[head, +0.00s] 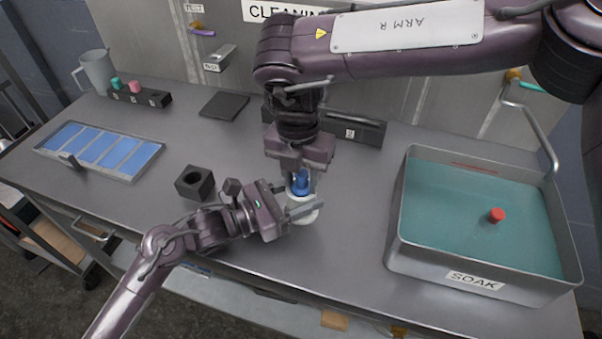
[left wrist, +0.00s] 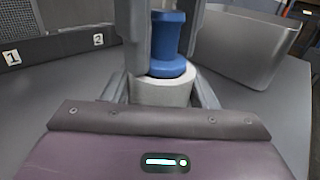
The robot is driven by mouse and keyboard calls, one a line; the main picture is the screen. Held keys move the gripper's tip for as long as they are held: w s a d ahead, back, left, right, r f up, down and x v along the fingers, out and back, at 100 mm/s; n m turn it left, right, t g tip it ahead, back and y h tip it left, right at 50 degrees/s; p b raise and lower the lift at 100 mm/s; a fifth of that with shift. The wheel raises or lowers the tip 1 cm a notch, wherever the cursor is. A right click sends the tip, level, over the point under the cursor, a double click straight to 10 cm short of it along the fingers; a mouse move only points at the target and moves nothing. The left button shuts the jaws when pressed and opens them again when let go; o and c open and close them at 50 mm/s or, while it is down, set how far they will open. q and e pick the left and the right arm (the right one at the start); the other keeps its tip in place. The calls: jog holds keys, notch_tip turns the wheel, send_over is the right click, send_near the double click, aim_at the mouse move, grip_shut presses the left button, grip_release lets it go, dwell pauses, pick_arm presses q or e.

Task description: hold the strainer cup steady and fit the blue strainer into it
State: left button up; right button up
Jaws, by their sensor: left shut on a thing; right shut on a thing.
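The pale strainer cup (head: 310,215) stands near the front middle of the table, and it also shows in the left wrist view (left wrist: 165,93). My left gripper (head: 303,210) is shut around the cup from the left, low near the tabletop. The blue strainer (head: 301,185) is upright at the cup's mouth and shows clearly in the left wrist view (left wrist: 168,42). My right gripper (head: 300,178) comes down from above and is shut on the strainer. The strainer's lower flange meets the cup's rim or is just above it; how deep it sits is hidden.
A soak tank (head: 520,292) with teal liquid and a red piece (head: 496,215) stands at the right. A black block (head: 195,182) with a hole is left of the grippers. A blue-panelled tray (head: 133,179) lies far left. Black numbered racks (head: 360,132) stand behind.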

pick_arm(q)
jog(key=shift+s, duration=0.1)
pick_arm(e)
jog(key=o, duration=1.1)
jog(key=shift+f, duration=0.1)
jog(key=r, duration=1.2)
jog(key=shift+w+a, duration=0.1)
jog(key=shift+a, duration=0.15)
pick_arm(q)
jog(key=o, duration=1.1)
jog(key=shift+o, duration=0.2)
